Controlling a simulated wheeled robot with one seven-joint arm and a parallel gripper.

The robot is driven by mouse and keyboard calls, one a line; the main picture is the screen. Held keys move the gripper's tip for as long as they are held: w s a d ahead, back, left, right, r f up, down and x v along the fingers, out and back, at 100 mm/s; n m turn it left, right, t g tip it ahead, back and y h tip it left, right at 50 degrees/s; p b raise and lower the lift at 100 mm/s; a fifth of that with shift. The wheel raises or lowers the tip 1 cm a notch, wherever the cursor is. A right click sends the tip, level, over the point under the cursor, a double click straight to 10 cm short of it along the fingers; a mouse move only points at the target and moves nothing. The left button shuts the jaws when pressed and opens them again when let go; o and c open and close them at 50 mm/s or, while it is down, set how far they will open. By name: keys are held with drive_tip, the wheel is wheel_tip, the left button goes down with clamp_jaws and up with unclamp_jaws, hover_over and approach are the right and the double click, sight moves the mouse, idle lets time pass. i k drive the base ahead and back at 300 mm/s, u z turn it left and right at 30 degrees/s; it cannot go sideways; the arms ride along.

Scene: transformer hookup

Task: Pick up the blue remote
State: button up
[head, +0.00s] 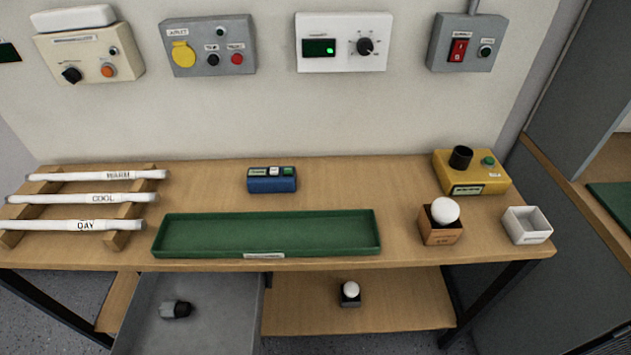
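The blue remote (271,182) lies on the wooden table behind the green tray, near the middle of the picture. It is a small blue block with a dark top that carries a pale label, a white button and a green button. Nothing covers it, and it stands apart from the tray. My gripper is not in the head view, so I cannot see where it is relative to the remote.
The long green tray (265,254) lies empty in front of the remote. A rack of white tubes (100,199) is at the left. An open grey drawer (222,315) sticks out below.

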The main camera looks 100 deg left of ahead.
sight(259, 180)
drive_tip(key=i, duration=2.2)
drive_tip(key=u, duration=4.3)
drive_tip(key=i, duration=1.05)
